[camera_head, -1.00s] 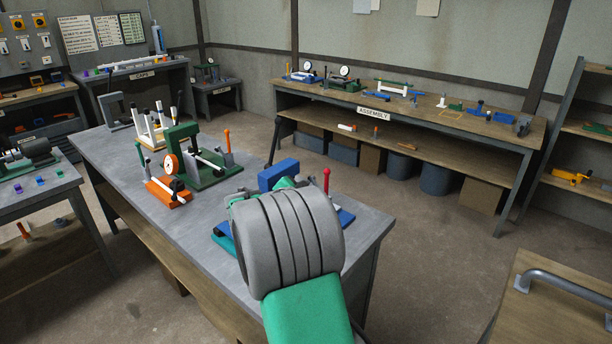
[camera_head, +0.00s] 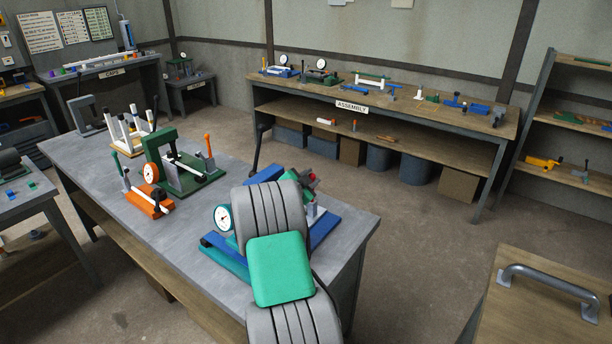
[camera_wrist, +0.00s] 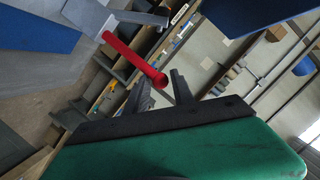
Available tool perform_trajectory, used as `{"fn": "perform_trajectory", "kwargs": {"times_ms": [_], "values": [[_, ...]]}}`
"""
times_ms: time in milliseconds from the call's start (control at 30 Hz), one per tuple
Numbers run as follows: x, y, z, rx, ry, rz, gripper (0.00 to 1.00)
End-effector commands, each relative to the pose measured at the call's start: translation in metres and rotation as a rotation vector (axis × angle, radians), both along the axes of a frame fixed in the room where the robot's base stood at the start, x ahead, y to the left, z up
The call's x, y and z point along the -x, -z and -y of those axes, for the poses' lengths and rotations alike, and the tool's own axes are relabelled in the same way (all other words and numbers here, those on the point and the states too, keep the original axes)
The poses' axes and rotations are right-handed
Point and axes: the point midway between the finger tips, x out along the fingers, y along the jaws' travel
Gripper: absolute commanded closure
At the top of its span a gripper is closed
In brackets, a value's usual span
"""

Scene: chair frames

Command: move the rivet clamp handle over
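A red clamp handle (camera_wrist: 132,58) on a grey metal arm (camera_wrist: 112,18) shows in the wrist view, its knobbed end near my fingertips. My gripper (camera_wrist: 160,85) has its two dark fingers apart, with the handle's end seen between or just in front of them; I cannot tell if they touch. In the head view the blue fixture (camera_head: 328,224) stands near the bench's right end, and a bit of red handle (camera_head: 312,182) shows beside my arm. My arm hides most of that fixture and my gripper there.
A white-faced dial gauge (camera_head: 223,217) stands left of my arm. A green fixture (camera_head: 188,172) with an orange handle and an orange fixture (camera_head: 148,203) stand farther left on the grey bench (camera_head: 185,258). Bare bench top lies between them.

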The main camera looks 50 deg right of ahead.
Motion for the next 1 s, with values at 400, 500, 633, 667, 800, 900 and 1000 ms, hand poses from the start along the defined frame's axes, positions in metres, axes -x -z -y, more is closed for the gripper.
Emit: {"fn": "perform_trajectory", "kwargs": {"times_ms": [400,500,633,667,800,900,1000], "values": [[-0.002,0.002,-0.004,0.000,-0.007,0.002,0.97],[0.004,0.005,-0.003,-0.001,-0.007,0.001,0.97],[0.014,0.008,-0.003,-0.003,-0.007,0.001,1.00],[0.016,0.008,-0.002,-0.003,-0.007,0.001,1.00],[0.026,0.011,-0.002,-0.005,-0.005,-0.001,1.00],[0.030,0.011,-0.001,-0.006,-0.006,-0.003,1.00],[0.031,0.011,-0.001,-0.008,-0.006,-0.004,1.00]]}}
